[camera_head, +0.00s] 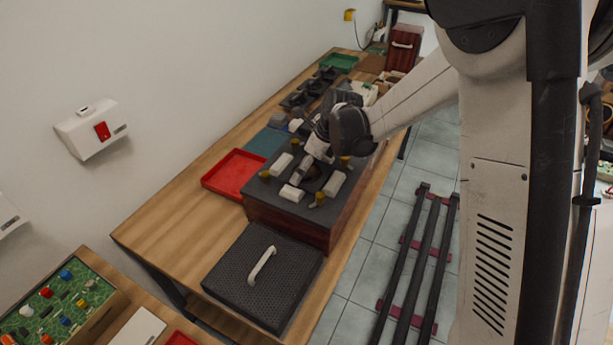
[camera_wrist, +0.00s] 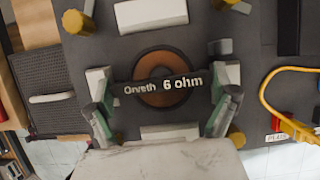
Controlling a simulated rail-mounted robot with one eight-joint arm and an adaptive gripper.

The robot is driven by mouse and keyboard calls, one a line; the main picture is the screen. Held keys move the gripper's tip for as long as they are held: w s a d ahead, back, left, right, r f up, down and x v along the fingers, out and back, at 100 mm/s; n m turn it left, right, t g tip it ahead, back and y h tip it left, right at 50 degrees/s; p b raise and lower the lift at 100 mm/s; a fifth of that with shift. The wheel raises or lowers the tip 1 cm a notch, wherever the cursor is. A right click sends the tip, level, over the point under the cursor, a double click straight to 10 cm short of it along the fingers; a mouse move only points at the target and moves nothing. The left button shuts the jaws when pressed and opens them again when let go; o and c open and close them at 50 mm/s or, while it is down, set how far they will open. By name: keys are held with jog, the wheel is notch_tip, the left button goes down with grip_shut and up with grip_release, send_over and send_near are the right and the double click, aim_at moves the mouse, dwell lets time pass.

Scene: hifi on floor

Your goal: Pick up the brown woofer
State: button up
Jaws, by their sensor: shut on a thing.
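The brown woofer (camera_wrist: 162,66) shows in the wrist view as a round brown cone with a dark rim, crossed by a dark bar lettered "Orveth 6 ohm". My gripper (camera_wrist: 164,96) has one finger on each side of it and is shut on it. In the head view my gripper (camera_head: 317,164) is low over the dark top of a wooden box (camera_head: 288,222). The woofer is mostly hidden there by my gripper. I cannot tell whether it sits in the box's top or is just clear of it.
White blocks (camera_head: 291,193) and yellow knobs (camera_head: 320,199) stand around the woofer on the box top. A dark grille panel with a white handle (camera_head: 226,279) lies in front. A red tray (camera_head: 209,181) is left of the box. Bare table (camera_head: 165,238) lies at the left.

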jog(key=shift+r, duration=0.15)
jog(key=shift+r, duration=0.3)
notch_tip(320, 180, up, 3)
jog(key=shift+r, duration=0.2)
jog(key=s+a+r, duration=0.6)
jog(key=s, duration=0.3)
jog(key=shift+s+a+r+b, duration=0.2)
jog(key=shift+a+r+b, duration=0.15)
jog(key=shift+a+b, duration=0.1)
jog(key=shift+d, duration=0.1)
